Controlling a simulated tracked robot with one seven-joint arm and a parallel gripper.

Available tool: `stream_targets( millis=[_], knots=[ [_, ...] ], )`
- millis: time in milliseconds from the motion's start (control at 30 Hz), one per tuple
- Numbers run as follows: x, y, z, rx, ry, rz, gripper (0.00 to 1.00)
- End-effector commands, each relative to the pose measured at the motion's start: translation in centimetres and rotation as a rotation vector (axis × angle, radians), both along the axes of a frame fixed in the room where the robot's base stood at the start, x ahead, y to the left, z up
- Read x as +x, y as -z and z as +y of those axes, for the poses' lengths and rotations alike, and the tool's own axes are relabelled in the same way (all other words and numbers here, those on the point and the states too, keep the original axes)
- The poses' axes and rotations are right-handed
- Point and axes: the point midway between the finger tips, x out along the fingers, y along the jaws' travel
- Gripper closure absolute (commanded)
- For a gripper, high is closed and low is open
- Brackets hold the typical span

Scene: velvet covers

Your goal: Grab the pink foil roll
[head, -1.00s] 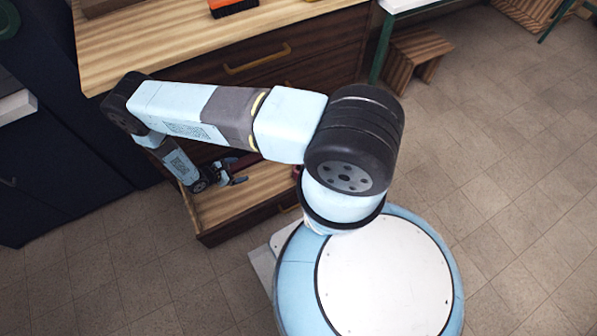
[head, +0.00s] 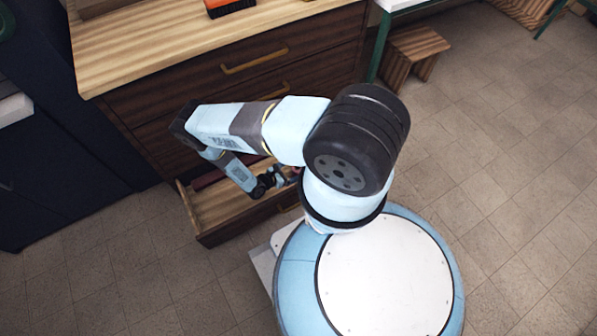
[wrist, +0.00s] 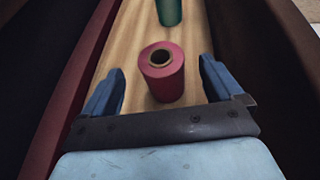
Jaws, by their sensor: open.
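The pink foil roll (wrist: 164,80) stands upright on the wooden drawer floor in the wrist view, with its hollow core facing up. My gripper (wrist: 160,82) is open, with one blue finger to the left of the roll and one to the right. There is a gap on both sides of the roll, and the fingers do not appear to touch it. In the head view my gripper (head: 272,178) is over the open drawer (head: 212,205), near its right end. My arm hides much of the drawer there, and I cannot make out the roll clearly.
A green cylinder (wrist: 169,11) stands farther along the drawer, beyond the roll. The drawer's reddish wall (wrist: 72,90) runs close on the left and a dark wall on the right. An orange-and-black brush (head: 230,6) lies on the wooden counter (head: 150,40) above.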

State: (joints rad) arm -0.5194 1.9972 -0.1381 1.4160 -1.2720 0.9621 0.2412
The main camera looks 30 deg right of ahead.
Motion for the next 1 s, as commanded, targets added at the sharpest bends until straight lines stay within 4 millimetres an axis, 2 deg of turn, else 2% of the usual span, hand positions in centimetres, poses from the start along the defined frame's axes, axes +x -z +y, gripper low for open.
stream_targets(
  millis=[100,367,700,967,1000],
  knots=[
    [0.1,0.4,-1.1,-0.001,0.0,0.001,0.07],
    [0.2,0.8,-2.2,-0.001,0.001,0.0,0.07],
    [0.7,2.2,-6.0,0.0,0.001,-0.001,0.07],
    [0.8,2.4,-6.3,0.0,0.0,0.0,0.07],
    [0.8,2.4,-6.3,0.0,0.0,0.0,0.1]
  ],
)
